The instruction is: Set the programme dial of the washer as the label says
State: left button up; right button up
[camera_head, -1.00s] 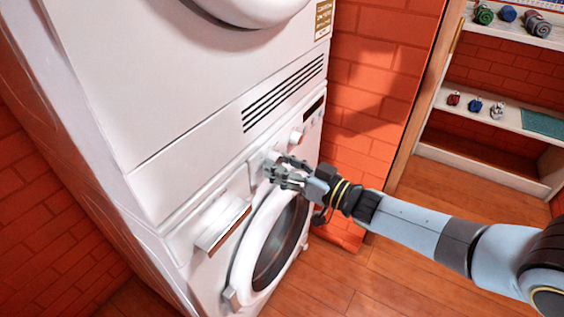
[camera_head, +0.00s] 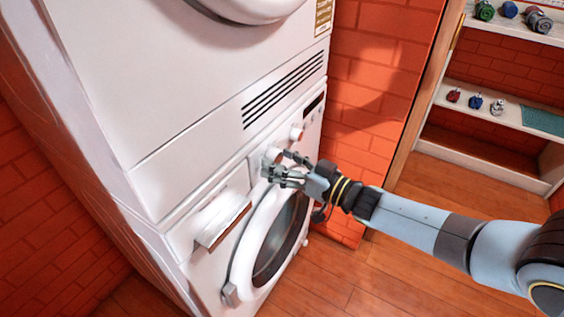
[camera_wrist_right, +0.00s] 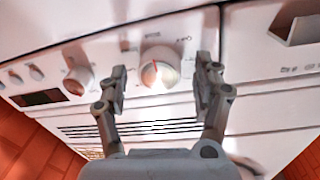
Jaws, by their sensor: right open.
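The washer (camera_head: 250,190) is the white lower machine of a stack. Its programme dial (camera_wrist_right: 158,70) is a round white knob with a thin red pointer mark, on the front panel. Printed marks around it are too blurred to read. My right gripper (camera_wrist_right: 160,85) is open, with one finger on each side of the dial and visible gaps between. In the head view the right gripper (camera_head: 280,165) is at the panel above the round door, and its fingers partly cover the dial. My left gripper is not in view.
A second, smaller knob (camera_wrist_right: 78,82) and a dark display (camera_wrist_right: 38,97) sit beside the dial. The detergent drawer (camera_head: 222,222) and door (camera_head: 272,240) are close by. A gold label (camera_head: 323,17), unreadable here, is on the upper machine. Shelves with small items (camera_head: 475,102) stand right.

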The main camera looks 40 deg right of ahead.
jog(key=v, duration=1.2)
jog(key=s+f+m+g+h, duration=0.1)
jog(key=s+f+g+h, duration=0.1)
jog(key=s+f, duration=0.45)
jog(key=s+a+f+m+g+h, duration=0.1)
jog(key=s+f+m+g+h, duration=0.15)
jog(key=f, duration=0.65)
jog(key=s+f+g+h, duration=0.2)
jog(key=s+f+g, duration=0.1)
jog(key=s+f, duration=0.3)
jog(key=s+a+f+n+g, duration=0.1)
jog(key=s+f+g, duration=0.3)
jog(key=s, duration=0.6)
jog(key=s+a+f+n+g, duration=0.1)
jog(key=s+f+g, duration=0.3)
jog(key=s+f, duration=0.3)
jog(key=s, duration=0.3)
jog(key=shift+a+f+g, duration=0.15)
jog(key=shift+a+g, duration=0.15)
jog(key=shift+g, duration=0.05)
jog(key=shift+n, duration=0.25)
